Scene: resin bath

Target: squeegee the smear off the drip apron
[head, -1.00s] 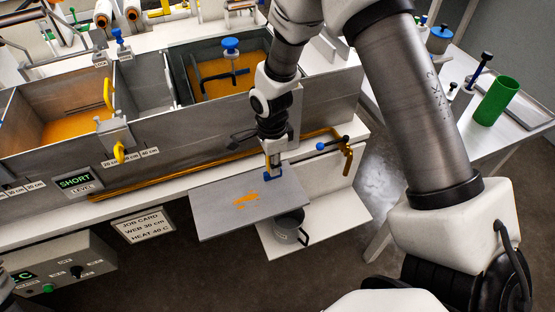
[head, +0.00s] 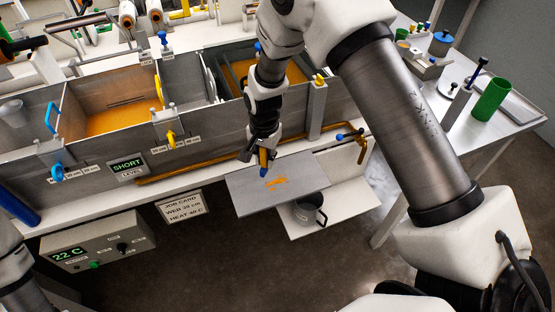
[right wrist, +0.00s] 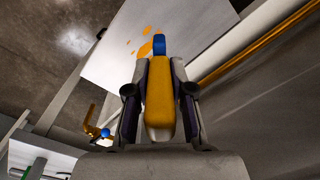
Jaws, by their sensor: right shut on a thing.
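The drip apron (head: 308,172) is a flat grey plate in front of the bath, with an orange smear (head: 276,182) near its middle. My right gripper (head: 262,157) is shut on the squeegee (head: 264,168), low over the apron's back left part, just behind and left of the smear. In the right wrist view the squeegee's yellow handle (right wrist: 160,105) sits between the fingers, its blue end pointing to the apron (right wrist: 112,60). The smear (right wrist: 145,48) shows beside that end. I cannot tell whether the squeegee touches the apron. My left gripper is out of view.
The bath's front wall (head: 215,148) and an orange pipe (head: 200,170) run behind the apron. A valve with a blue knob (head: 340,136) stands to its right. A grey mug (head: 308,212) is below the apron on a white shelf (head: 345,206). A control box (head: 105,250) hangs at left.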

